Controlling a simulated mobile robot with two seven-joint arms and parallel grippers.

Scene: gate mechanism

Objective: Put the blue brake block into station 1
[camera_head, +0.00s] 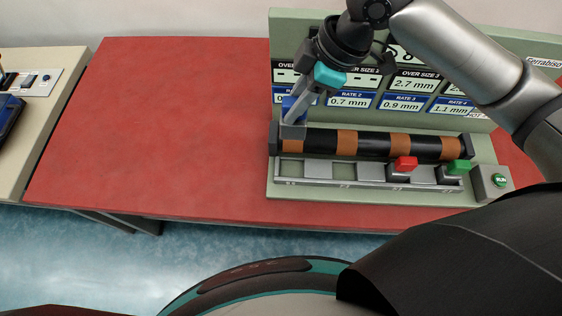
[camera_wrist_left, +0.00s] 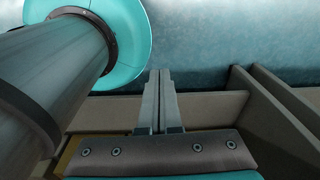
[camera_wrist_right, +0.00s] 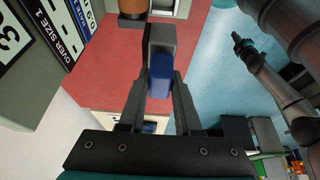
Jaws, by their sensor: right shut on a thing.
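The blue brake block (camera_head: 289,104) has a grey lower part (camera_head: 293,131) and is held at the left end of the black-and-orange roller (camera_head: 369,144). My right gripper (camera_head: 302,104) is shut on its blue part. In the right wrist view the blue block (camera_wrist_right: 160,77) sits between the fingertips, with its grey part beyond, close to the roller's end. I cannot tell whether it touches the roller. The leftmost place on the rail (camera_head: 290,168) below looks empty. My left gripper (camera_wrist_left: 160,82) is shut and empty, seen only in the left wrist view.
A red block (camera_head: 406,163) and a green block (camera_head: 459,167) stand on the rail to the right. A green RUN button (camera_head: 498,180) is at the right end. A panel with rate labels (camera_head: 349,99) rises behind. The red table (camera_head: 170,130) is clear on the left.

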